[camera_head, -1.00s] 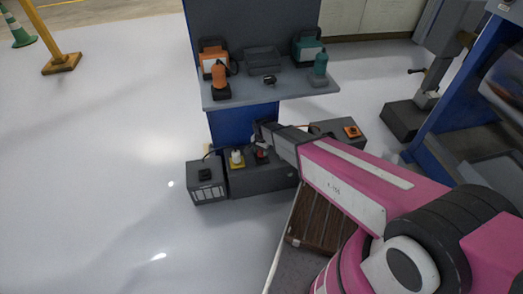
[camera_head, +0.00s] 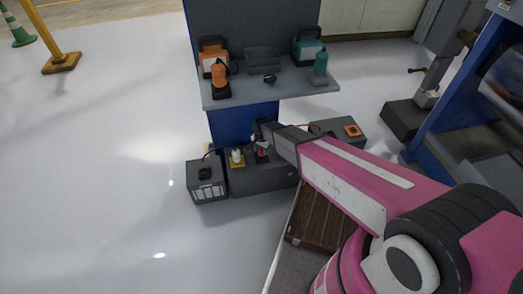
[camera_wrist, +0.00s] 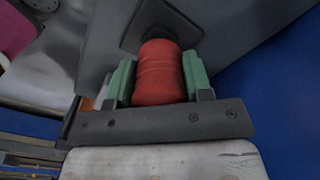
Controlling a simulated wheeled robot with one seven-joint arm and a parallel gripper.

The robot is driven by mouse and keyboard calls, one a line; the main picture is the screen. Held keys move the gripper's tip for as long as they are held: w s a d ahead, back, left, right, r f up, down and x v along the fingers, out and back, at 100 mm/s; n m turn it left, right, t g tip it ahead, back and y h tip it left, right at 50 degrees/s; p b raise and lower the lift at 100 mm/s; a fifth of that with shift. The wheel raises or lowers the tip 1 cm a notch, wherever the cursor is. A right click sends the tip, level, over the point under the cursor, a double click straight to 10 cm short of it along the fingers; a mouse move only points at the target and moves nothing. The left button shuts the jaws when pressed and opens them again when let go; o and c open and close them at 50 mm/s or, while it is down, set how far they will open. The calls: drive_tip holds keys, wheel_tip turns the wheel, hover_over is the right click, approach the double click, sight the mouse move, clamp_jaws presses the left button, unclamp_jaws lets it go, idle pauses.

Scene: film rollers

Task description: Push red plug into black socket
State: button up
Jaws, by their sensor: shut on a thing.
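A red plug (camera_wrist: 160,78) stands between the green fingertips of my gripper (camera_wrist: 158,68) in the wrist view, and the fingers are shut on it from both sides. Its far end meets a dark square socket (camera_wrist: 140,38) on a grey surface. How deep the plug sits in it is hidden by the plug itself. In the head view the red plug (camera_head: 262,155) shows small on top of the low grey box, just under my gripper (camera_head: 260,145). The socket there is mostly hidden by the plug and my arm.
On the same grey box (camera_head: 262,182), a white plug (camera_head: 237,157) sits in a yellow socket to the left. A smaller box (camera_head: 206,188) with a black fitting stands further left. A box with an orange socket (camera_head: 352,131) is at right. A shelf (camera_head: 285,88) with tools overhangs behind.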

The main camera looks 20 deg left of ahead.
drive_tip(key=shift+f, duration=0.65)
drive_tip(key=o, duration=1.4)
drive_tip(key=shift+c, duration=0.2)
wheel_tip(320, 180, up, 11)
drive_tip(key=shift+f, duration=0.1)
drive_tip(key=shift+s, duration=0.1)
